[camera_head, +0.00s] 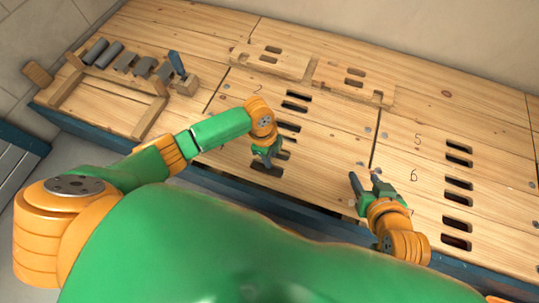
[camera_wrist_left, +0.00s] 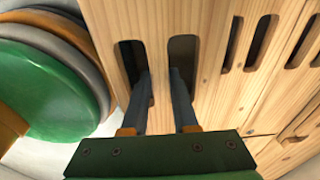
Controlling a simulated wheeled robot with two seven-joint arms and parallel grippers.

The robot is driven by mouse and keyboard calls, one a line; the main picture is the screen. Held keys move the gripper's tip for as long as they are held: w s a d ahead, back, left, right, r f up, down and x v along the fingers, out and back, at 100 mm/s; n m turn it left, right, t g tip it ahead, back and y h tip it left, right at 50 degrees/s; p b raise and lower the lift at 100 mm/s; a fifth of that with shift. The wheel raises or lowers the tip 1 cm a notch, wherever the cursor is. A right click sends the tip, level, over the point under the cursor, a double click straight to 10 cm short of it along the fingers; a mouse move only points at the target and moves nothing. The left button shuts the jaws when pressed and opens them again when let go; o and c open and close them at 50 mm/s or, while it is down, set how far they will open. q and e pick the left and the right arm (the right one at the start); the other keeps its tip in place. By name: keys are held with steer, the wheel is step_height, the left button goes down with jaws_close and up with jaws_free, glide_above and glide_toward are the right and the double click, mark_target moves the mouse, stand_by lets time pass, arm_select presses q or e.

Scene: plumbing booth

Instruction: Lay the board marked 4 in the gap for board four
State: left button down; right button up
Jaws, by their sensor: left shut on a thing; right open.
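My left gripper (camera_head: 264,159) is low over the front boards of the wooden bench in the head view. In the left wrist view its fingers (camera_wrist_left: 160,76) reach into two dark slots, shut on the strip between them. That slotted board (camera_wrist_left: 157,28) is pale wood; it also shows in the head view (camera_head: 305,168). I cannot read a number on it, so I cannot tell whether it is the one marked 4. Which place is the gap for board four is also unclear. My right gripper (camera_head: 367,186) is open and empty above the bench's right half.
Two notched wooden pieces with slots (camera_head: 270,61) (camera_head: 350,83) lie at the back. Boards numbered 5, 6 and 7 (camera_head: 437,178) are at the right. A wooden rack (camera_head: 110,82) with grey cylinders stands at the left. The bench has a blue front edge (camera_head: 225,181).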

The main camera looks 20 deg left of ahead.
arm_select(q)
steer(key=shift+f+b, duration=0.6)
steer(key=shift+b, duration=0.05)
steer(key=shift+f, duration=0.25)
steer(key=shift+f+b, duration=0.15)
steer(key=shift+b, duration=0.3)
steer(key=shift+f, duration=0.2)
steer(key=shift+f+b, duration=0.2)
steer(key=shift+b, duration=0.2)
steer(key=shift+f, duration=0.15)
steer(key=shift+f+b, duration=0.2)
steer(key=shift+b, duration=0.2)
steer(key=shift+p, duration=0.3)
arm_select(e)
steer(key=w+a+r+t+y, duration=0.2)
steer(key=r+t, duration=0.4)
steer(key=r, duration=0.5)
steer(key=w+a+r+n+t+y, duration=0.1)
steer(key=r+t+y, duration=0.2)
steer(key=r+t, duration=0.4)
steer(key=shift+w+a+r+t, duration=0.3)
steer(key=shift+w+a+r, duration=0.1)
steer(key=shift+r, duration=2.25)
